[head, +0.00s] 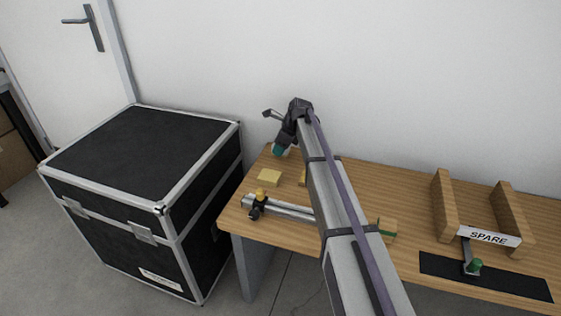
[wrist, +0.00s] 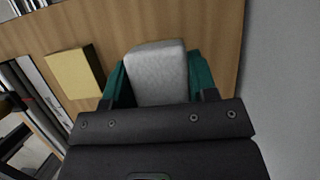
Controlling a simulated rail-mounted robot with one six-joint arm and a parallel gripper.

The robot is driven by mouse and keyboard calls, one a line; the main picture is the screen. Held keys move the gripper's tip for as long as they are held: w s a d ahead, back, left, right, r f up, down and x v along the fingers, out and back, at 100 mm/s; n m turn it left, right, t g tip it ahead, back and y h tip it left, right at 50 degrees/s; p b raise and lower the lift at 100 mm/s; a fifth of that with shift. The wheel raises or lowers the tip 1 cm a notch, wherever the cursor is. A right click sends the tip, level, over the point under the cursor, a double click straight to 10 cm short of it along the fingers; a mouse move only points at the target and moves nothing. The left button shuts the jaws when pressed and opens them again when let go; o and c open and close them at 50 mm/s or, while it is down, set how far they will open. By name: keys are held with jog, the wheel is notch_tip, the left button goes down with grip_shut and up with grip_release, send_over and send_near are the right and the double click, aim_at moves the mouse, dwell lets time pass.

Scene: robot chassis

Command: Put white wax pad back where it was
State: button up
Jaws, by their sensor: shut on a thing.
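The white wax pad (wrist: 157,75) is a pale grey-white block with rounded edges, seen between the teal fingers of my gripper (wrist: 160,68) in the wrist view. My gripper is shut on it, with one finger along each side. In the head view my gripper (head: 280,150) is over the back left part of the wooden table (head: 390,182), and the pad is mostly hidden there. I cannot tell whether the pad touches the tabletop.
A yellow block (head: 269,177) lies close by; it also shows in the wrist view (wrist: 73,73). A metal rail (head: 285,208) with a dark clamp lies in front. A SPARE-labelled wooden holder (head: 488,236) stands right. A black case (head: 140,150) stands left. A wall closes the back.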

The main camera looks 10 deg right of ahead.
notch_tip(320, 180, down, 4)
jog(key=b, duration=0.3)
jog(key=shift+r, duration=0.3)
jog(key=shift+f, duration=0.2)
jog(key=o, duration=0.8)
jog(key=shift+r, duration=0.1)
jog(key=shift+r+p, duration=0.35)
jog(key=p+v, duration=1.1)
jog(key=v, duration=0.1)
jog(key=s+a+n+h, duration=0.1)
jog(key=s+n, duration=0.7)
jog(key=s, duration=0.4)
jog(key=s+a+f+n+g+h, duration=0.1)
jog(key=s+n, duration=0.7)
jog(key=s, duration=0.4)
jog(key=s+a+n+g+h, duration=0.1)
jog(key=s+a+n+h, duration=0.1)
jog(key=s+n, duration=0.5)
jog(key=shift+s+a+f+n, duration=0.1)
jog(key=shift+s+f+n, duration=0.1)
jog(key=shift+s, duration=1.25)
jog(key=shift+s+f+n, duration=0.15)
jog(key=shift+s+n, duration=0.05)
jog(key=shift+s, duration=1.3)
